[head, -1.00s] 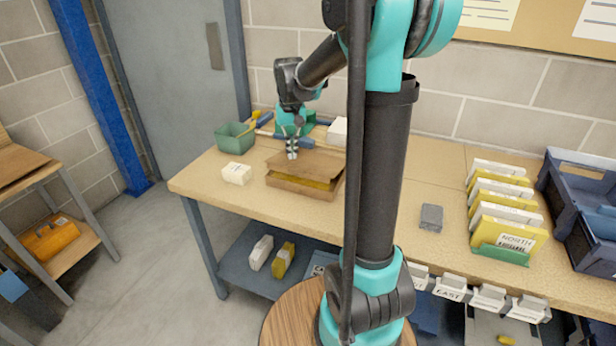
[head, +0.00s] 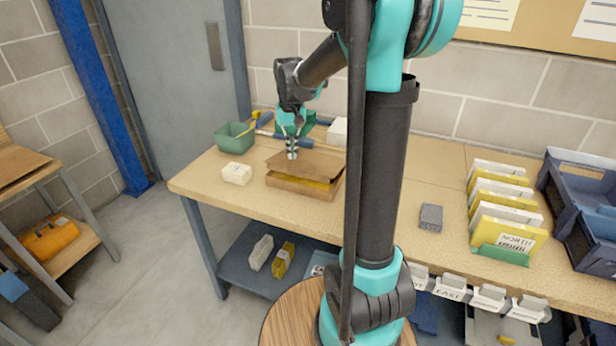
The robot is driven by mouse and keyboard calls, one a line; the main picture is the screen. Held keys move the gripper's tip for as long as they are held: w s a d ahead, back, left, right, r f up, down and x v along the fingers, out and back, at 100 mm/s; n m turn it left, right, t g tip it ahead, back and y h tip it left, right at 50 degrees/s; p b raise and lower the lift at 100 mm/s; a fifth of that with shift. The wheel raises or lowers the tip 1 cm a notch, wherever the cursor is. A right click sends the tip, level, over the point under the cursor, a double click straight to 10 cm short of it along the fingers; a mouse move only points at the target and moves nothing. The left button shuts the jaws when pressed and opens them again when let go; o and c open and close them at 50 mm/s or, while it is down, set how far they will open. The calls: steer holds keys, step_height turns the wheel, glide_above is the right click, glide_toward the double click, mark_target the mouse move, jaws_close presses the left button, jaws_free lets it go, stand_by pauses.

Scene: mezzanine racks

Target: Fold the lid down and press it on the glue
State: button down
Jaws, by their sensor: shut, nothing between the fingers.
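A shallow brown cardboard box (head: 296,188) sits on the left part of the wooden workbench. Its lid (head: 310,163) is tilted low over it, with a gap along the front where something yellow (head: 318,183) shows inside. My gripper (head: 292,155) is shut and empty, pointing down at the lid's left part. It looks to be at or very near the lid; I cannot tell whether it touches. The glue is not clearly visible. My arm column hides the area right of the box.
A white block (head: 236,173) lies left of the box, with a green bin (head: 234,136) behind it. A grey block (head: 431,217), a rack of yellow and white packets (head: 505,215) and a blue crate (head: 585,200) stand to the right. The bench front left is clear.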

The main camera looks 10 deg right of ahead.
mark_target(293, 164)
steer(key=shift+f, duration=0.65)
steer(key=shift+f, duration=0.3)
steer(key=shift+f, duration=2.55)
